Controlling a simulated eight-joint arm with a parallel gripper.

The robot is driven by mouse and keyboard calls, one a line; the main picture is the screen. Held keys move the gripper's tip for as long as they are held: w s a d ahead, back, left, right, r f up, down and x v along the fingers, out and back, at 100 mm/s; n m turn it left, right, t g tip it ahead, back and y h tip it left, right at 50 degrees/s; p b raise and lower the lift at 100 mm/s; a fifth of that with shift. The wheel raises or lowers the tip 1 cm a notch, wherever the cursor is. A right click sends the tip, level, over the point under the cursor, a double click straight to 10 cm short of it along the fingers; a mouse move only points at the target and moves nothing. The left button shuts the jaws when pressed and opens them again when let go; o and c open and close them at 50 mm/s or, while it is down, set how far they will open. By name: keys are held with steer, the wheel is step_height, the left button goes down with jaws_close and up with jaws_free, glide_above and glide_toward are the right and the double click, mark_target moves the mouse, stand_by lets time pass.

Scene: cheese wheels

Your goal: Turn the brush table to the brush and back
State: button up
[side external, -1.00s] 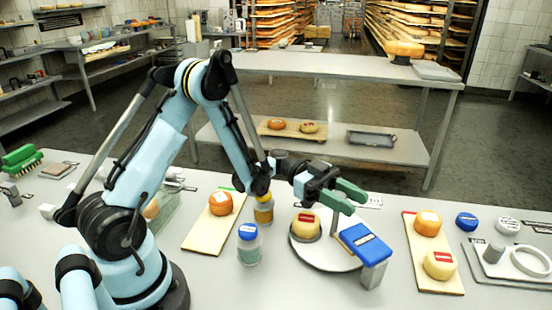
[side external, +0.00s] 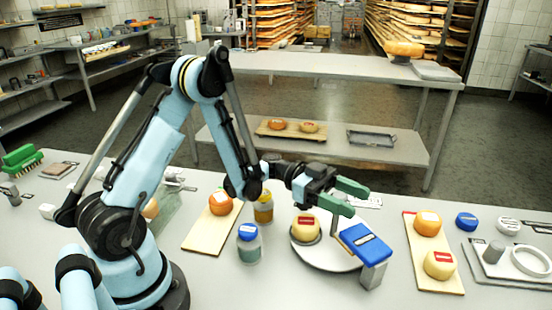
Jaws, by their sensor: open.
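The brush table is a round pale turntable (side external: 330,262) on the bench. A yellow cheese wheel with a red label (side external: 306,228) sits on a dark round seat at its left side. The blue brush (side external: 365,243) is held on a grey post at the turntable's right edge and overhangs it. My gripper (side external: 357,198) has green fingers, spread apart and empty. It hovers above the back part of the turntable, behind the brush and to the right of the cheese. The fingers hide part of the turntable's back rim.
Two bottles, blue-capped (side external: 249,244) and amber (side external: 263,208), stand left of the turntable. A board (side external: 200,240) with an orange cheese lies further left. Another board (side external: 418,258) with two cheeses lies right. A tray (side external: 510,280) with a white ring is at far right.

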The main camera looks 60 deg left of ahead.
steer(key=v, duration=1.2)
